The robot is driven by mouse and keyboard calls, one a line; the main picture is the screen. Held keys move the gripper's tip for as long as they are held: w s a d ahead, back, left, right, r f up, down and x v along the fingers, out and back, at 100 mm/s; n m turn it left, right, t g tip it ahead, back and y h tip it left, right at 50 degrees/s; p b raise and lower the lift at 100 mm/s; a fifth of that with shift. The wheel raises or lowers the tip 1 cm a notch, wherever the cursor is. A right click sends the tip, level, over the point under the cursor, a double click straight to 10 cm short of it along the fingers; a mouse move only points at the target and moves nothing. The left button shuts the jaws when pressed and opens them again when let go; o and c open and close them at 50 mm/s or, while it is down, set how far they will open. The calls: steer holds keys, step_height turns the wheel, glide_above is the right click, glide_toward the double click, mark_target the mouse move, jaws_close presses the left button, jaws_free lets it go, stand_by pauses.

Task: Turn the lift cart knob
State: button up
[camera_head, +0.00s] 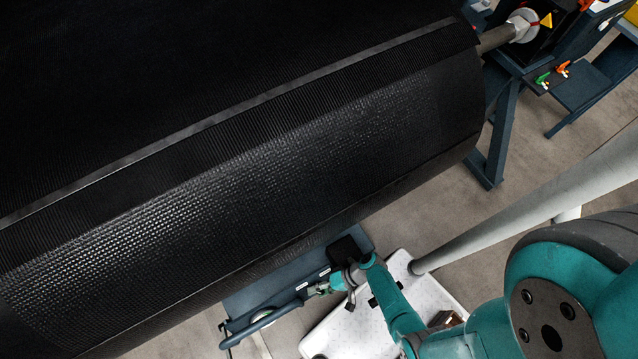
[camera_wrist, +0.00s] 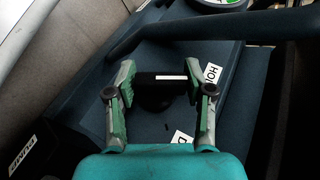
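The knob (camera_wrist: 155,104) is a black dial with a bar-shaped grip and a white stripe, on the dark blue panel of the lift cart (camera_head: 282,282). In the wrist view it sits between the two fingers of my gripper (camera_wrist: 161,78), its bar running across from finger to finger. The fingers are apart, one on each side of it. I cannot tell whether they touch the bar ends. In the head view my gripper (camera_head: 318,289) is low over the cart panel, and the knob cannot be made out there.
White labels lie around the knob, one starting "HO" (camera_wrist: 212,73), another partly hidden (camera_wrist: 181,137). The cart's blue tube handle (camera_head: 264,322) curves close by and crosses the top of the wrist view. A huge black belt roll (camera_head: 230,170) hangs above the cart.

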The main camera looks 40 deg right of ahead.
steer(key=shift+w+d+r+m+t+y, duration=0.1)
steer(key=shift+m+t+y, duration=0.3)
steer(key=shift+y, duration=0.2)
steer(key=o, duration=1.1)
steer(key=shift+r, duration=0.1)
steer(key=shift+r, duration=4.9)
